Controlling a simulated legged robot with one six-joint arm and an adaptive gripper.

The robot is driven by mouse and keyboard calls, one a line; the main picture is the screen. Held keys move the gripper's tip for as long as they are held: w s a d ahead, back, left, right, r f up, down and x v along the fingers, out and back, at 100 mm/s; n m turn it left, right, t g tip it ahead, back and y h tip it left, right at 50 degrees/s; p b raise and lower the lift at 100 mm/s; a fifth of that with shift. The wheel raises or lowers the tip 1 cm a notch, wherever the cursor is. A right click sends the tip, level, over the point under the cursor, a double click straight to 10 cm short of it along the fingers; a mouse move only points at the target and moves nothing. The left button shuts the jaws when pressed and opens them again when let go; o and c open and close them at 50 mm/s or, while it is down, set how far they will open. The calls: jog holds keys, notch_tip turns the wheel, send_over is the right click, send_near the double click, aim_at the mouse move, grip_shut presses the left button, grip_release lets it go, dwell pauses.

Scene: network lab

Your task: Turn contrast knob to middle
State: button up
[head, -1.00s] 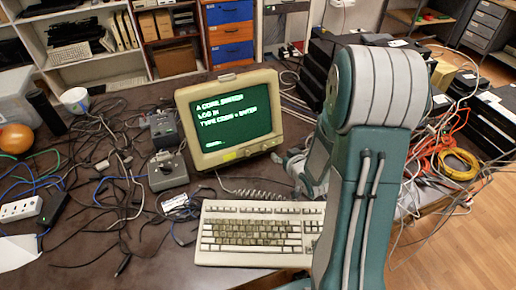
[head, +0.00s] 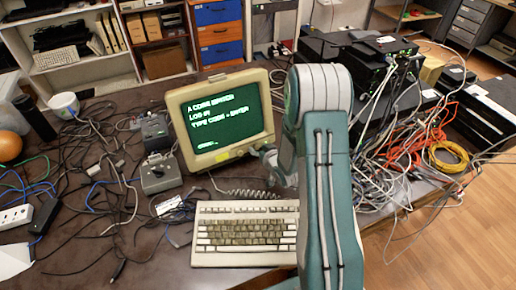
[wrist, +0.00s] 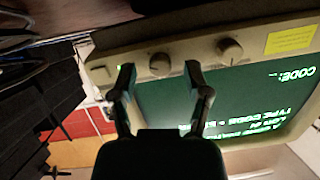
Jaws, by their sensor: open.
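The beige monitor (head: 174,115) stands on the table with green screen text lit. In the wrist view its front lower bezel (wrist: 195,54) appears upside down and carries two round knobs. One knob (wrist: 160,64) shows between my fingertips; the other knob (wrist: 230,50) is to its right, outside the fingers. I see no label telling which is contrast. My gripper (wrist: 159,71) is open, its two dark fingers either side of the first knob in the picture; contact cannot be told. In the head view my gripper (head: 264,153) is at the monitor's lower right corner, partly hidden by my arm.
A beige keyboard (head: 240,258) lies in front of the monitor, its right end behind my arm. Grey boxes (head: 160,174) and tangled cables lie left. Black network devices (head: 375,62) and orange cables (head: 412,145) crowd the right. A yellow sticker (wrist: 291,40) is on the bezel.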

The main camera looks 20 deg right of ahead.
jog(key=shift+w+f, duration=0.15)
jog(key=shift+w, duration=0.2)
grip_shut()
